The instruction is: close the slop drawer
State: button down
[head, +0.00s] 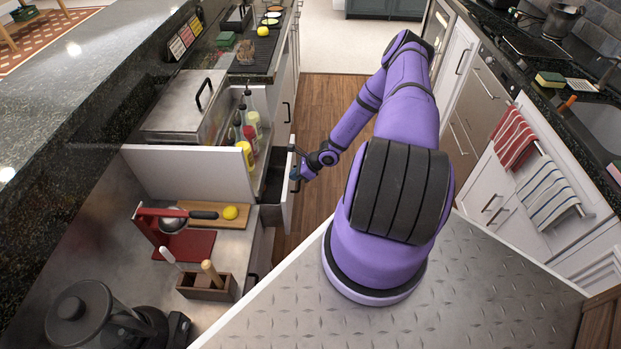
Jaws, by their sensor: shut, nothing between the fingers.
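A drawer with a white front (287,200) stands pulled out from the left-hand counter, its dark inside showing from above. I take it to be the slop drawer; no label on it is legible. My gripper (294,180) is shut and empty at the outer side of the drawer front, near its top edge. Whether it touches the front cannot be told from this view. My purple arm reaches down to it from the right. The drawer's handle is not clearly visible.
Bottles (249,140) stand in a recess behind the drawer. A steel lidded box (186,105), a cutting board with a lemon (230,212) and a blender (82,315) occupy the left counter. Wooden floor (335,95) is open between the counters. Towels (548,188) hang at right.

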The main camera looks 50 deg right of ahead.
jog(key=w+a, duration=0.4)
jog(key=w, duration=0.1)
jog(key=shift+w+a, duration=0.15)
jog(key=shift+a, duration=0.1)
